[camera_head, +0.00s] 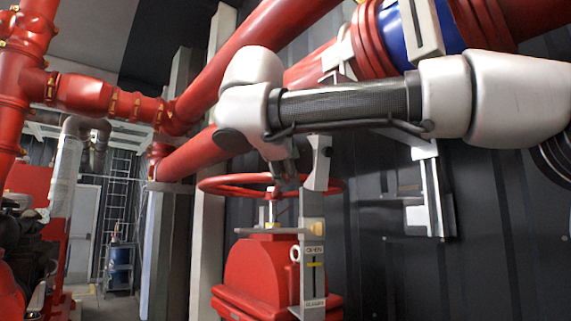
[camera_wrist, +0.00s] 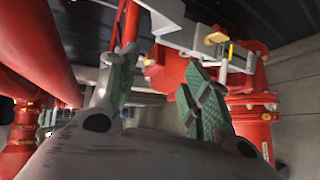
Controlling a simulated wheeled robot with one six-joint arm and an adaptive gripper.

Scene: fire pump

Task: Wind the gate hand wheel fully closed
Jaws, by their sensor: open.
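The red gate hand wheel (camera_head: 222,184) lies flat on top of the red gate valve (camera_head: 262,268), at the middle of the head view. A tall indicator plate (camera_head: 312,284) stands on the valve's right side, marked OPEN at the top and CLOSED lower down. A yellow mark on it sits just below OPEN. My gripper (camera_head: 300,174) is open and points down at the wheel's right half, its fingers overlapping the wheel in the picture. I cannot tell whether they touch the rim. The wrist view shows the two green-padded fingers (camera_wrist: 160,60) spread apart, with nothing clearly between them.
Large red pipes (camera_head: 255,50) run overhead, and one has a blue section (camera_head: 405,30) close above my arm. A grey post (camera_head: 205,200) stands left of the wheel. A dark ribbed wall with a metal bracket (camera_head: 435,195) lies to the right. Red machinery fills the far left.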

